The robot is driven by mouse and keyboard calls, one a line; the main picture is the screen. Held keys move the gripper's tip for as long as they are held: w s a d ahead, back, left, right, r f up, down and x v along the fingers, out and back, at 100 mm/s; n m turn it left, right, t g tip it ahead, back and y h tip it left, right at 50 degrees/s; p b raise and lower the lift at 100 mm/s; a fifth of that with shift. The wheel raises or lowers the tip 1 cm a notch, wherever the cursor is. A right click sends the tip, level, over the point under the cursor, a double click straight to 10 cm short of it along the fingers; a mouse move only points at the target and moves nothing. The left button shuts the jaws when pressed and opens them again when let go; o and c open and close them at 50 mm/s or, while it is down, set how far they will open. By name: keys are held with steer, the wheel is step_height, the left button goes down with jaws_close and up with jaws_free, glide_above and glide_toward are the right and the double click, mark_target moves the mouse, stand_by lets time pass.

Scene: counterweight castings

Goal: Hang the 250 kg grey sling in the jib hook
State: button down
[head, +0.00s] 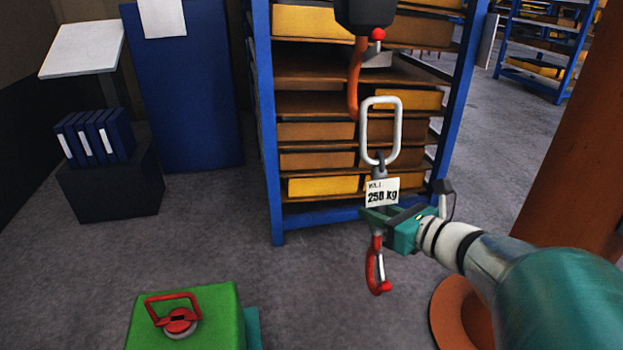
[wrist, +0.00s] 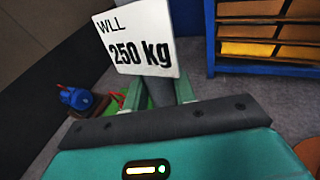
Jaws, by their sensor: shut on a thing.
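My gripper (head: 380,214) is shut on the grey sling (head: 379,171), just below its white tag (head: 382,192) reading "WLL 250 kg". The sling hangs upright, with a pale oblong link (head: 397,130) on top and a red hook (head: 374,268) below the jaws. The orange jib hook (head: 354,82) hangs from a black block (head: 364,12). Its lower end lies by the link's upper left side in the head view. I cannot tell whether it passes through the link.
A green block (head: 215,310) with a red lifting handle (head: 178,318) stands low at front left. A blue-framed shelf (head: 276,190) with yellow and brown bins stands behind the sling. An orange column (head: 575,140) stands at right.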

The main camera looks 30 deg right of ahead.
steer(key=w+d+f, duration=0.2)
steer(key=w+f, duration=0.3)
steer(key=w, duration=0.6)
steer(key=shift+d, duration=0.4)
stand_by(1.7)
steer(key=shift+f, duration=0.1)
stand_by(0.4)
steer(key=c, duration=1.1)
jaws_free()
steer(key=shift+o, duration=0.2)
steer(key=shift+s+f, duration=0.1)
steer(key=shift+f, duration=0.05)
